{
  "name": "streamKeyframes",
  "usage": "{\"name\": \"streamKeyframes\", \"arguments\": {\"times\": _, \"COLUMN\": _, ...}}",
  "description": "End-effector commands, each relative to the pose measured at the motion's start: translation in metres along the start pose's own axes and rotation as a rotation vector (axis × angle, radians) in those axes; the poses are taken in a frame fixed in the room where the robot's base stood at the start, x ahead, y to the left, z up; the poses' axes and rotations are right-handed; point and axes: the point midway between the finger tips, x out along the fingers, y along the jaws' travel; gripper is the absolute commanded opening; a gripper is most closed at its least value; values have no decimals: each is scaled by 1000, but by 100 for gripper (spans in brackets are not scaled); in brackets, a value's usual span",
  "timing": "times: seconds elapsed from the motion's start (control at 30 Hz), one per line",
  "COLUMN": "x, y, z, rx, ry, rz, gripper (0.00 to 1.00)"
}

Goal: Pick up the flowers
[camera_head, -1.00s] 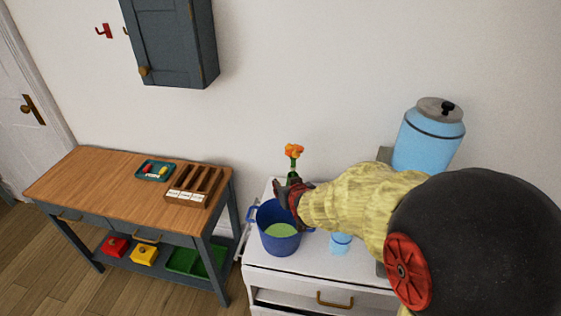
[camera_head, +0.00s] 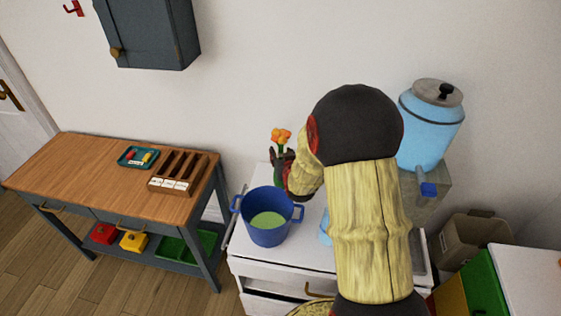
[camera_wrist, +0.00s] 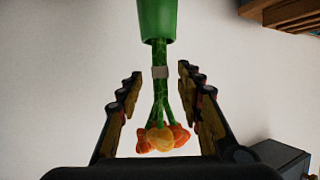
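The orange flowers (camera_head: 281,136) stand upright at the back of the white cabinet, behind the blue pot. In the wrist view the flowers (camera_wrist: 160,138) have orange and yellow heads, green stems with a pale band, and a green vase (camera_wrist: 156,20) around the stem ends. My gripper (camera_wrist: 158,84) is open, with one finger on each side of the stems and a gap on both sides. In the head view my gripper (camera_head: 283,165) is at the flowers, and my arm partly hides the vase.
A blue pot (camera_head: 268,236) with green contents stands on the white cabinet (camera_head: 290,256) in front of the flowers. A blue drink dispenser (camera_head: 428,135) is at the right. A wooden-topped table (camera_head: 105,175) with trays is at the left.

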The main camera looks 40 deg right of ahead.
Motion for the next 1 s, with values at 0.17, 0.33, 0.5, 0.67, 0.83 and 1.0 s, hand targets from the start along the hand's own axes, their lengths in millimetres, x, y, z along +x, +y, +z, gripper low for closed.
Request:
{"name": "streamKeyframes", "arguments": {"times": 0.17, "x": 16, "y": 0, "z": 0, "rx": 0, "ry": 0, "rz": 0, "gripper": 36}}
{"name": "streamKeyframes", "arguments": {"times": 0.33, "x": 17, "y": 0, "z": 0, "rx": 0, "ry": 0, "rz": 0, "gripper": 36}}
{"name": "streamKeyframes", "arguments": {"times": 0.5, "x": 17, "y": 0, "z": 0, "rx": 0, "ry": 0, "rz": 0, "gripper": 31}}
{"name": "streamKeyframes", "arguments": {"times": 0.67, "x": 17, "y": 0, "z": 0, "rx": 0, "ry": 0, "rz": 0, "gripper": 22}}
{"name": "streamKeyframes", "arguments": {"times": 0.83, "x": 17, "y": 0, "z": 0, "rx": 0, "ry": 0, "rz": 0, "gripper": 12}}
{"name": "streamKeyframes", "arguments": {"times": 1.0, "x": 17, "y": 0, "z": 0, "rx": 0, "ry": 0, "rz": 0, "gripper": 3}}
